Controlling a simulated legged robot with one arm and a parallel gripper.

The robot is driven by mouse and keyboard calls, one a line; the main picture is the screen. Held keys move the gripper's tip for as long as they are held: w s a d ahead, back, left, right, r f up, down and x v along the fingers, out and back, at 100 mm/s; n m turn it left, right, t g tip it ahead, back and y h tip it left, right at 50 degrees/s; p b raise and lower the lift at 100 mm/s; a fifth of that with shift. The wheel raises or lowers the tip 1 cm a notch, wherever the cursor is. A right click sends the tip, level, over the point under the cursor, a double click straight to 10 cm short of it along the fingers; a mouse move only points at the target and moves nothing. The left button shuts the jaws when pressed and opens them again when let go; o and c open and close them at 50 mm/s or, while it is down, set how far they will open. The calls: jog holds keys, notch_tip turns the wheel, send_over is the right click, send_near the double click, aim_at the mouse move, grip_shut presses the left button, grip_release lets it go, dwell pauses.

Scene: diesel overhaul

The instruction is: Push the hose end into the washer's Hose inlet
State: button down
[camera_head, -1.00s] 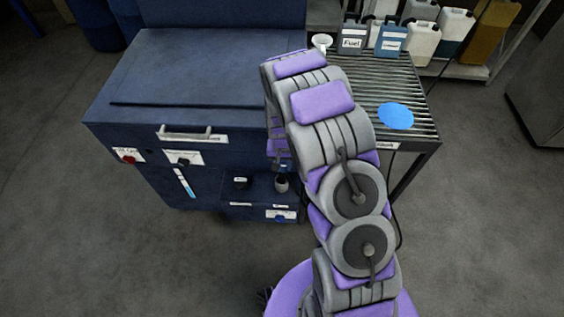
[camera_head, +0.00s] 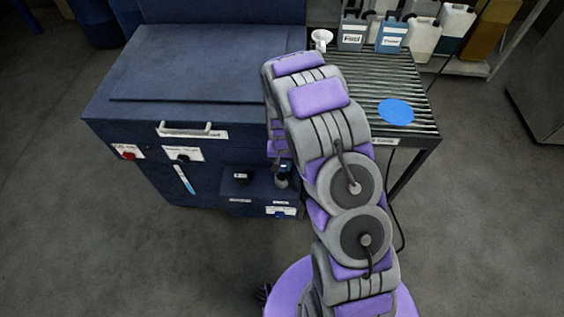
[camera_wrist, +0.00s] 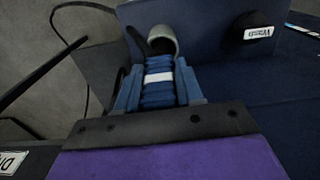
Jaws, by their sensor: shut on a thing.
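The washer (camera_head: 200,70) is a dark blue cabinet at left of centre in the head view. A low blue ledge (camera_head: 258,198) sticks out from its front. In the wrist view, my gripper (camera_wrist: 158,80) is shut on the hose end (camera_wrist: 158,92), a blue ribbed piece with a white band. A grey round piece with a dark opening, which looks like the hose inlet (camera_wrist: 162,38), stands just beyond the hose end's tip. I cannot tell whether they touch or how far the end is in. In the head view my gripper (camera_head: 283,172) covers that spot.
A black cap with a white label (camera_head: 240,177) sits on the ledge left of my gripper, also in the wrist view (camera_wrist: 252,27). A slatted table (camera_head: 380,85) with a blue disc (camera_head: 396,111) stands right. A black hose (camera_wrist: 62,70) runs at left.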

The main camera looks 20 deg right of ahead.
aim_at(282, 169)
jog(key=shift+f, duration=1.95)
jog(key=c, duration=0.6)
grip_release()
jog(key=shift+c, duration=0.2)
jog(key=shift+r, duration=0.1)
